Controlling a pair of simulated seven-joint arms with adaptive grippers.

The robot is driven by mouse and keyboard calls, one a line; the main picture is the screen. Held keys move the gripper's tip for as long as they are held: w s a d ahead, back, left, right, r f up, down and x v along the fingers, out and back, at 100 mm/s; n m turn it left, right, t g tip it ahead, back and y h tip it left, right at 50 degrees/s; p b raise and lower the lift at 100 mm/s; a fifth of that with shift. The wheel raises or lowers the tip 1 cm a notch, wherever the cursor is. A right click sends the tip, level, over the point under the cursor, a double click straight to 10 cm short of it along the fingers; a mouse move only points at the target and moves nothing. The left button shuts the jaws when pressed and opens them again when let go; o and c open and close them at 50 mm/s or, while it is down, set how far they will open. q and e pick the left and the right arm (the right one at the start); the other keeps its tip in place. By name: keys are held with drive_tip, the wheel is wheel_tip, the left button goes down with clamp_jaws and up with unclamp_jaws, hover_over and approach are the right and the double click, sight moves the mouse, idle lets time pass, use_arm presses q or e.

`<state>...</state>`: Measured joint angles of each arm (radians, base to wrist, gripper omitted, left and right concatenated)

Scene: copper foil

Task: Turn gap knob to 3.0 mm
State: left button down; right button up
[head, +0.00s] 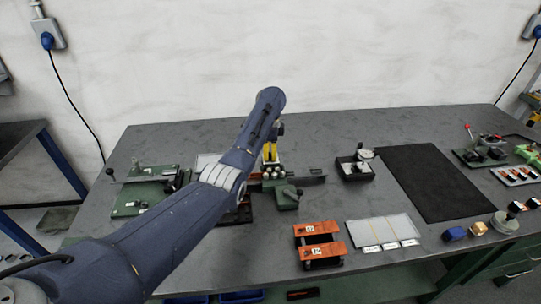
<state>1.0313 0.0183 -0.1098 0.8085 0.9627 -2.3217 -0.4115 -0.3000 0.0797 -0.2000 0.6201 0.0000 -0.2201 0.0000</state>
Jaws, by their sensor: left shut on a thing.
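My left arm comes in from the lower left and crosses the middle of the head view. Its gripper (270,157), with yellow on its fingers, points down behind the wrist and is shut at a green device (287,196) on the bench. Small pale rounded parts (273,173) show at the fingertips. The gap knob appears to be between the fingers, but it is too small and covered to make out, and no scale reading is legible. My forearm hides the left part of the device. My right gripper is not in view.
A green fixture (146,197) stands left of my arm. Orange blocks (317,241) and a white labelled sheet (383,232) lie in front. A dial gauge in a black tray (354,170) and a dark mat (432,182) are to the right. The back of the grey bench (350,125) is clear.

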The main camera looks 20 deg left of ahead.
sight(270, 154)
use_arm(q)
drive_tip(key=m, duration=0.6)
drive_tip(key=shift+m, duration=0.4)
idle(0.4)
drive_tip(key=c, duration=1.2)
unclamp_jaws()
wheel_tip(270, 154, up, 12)
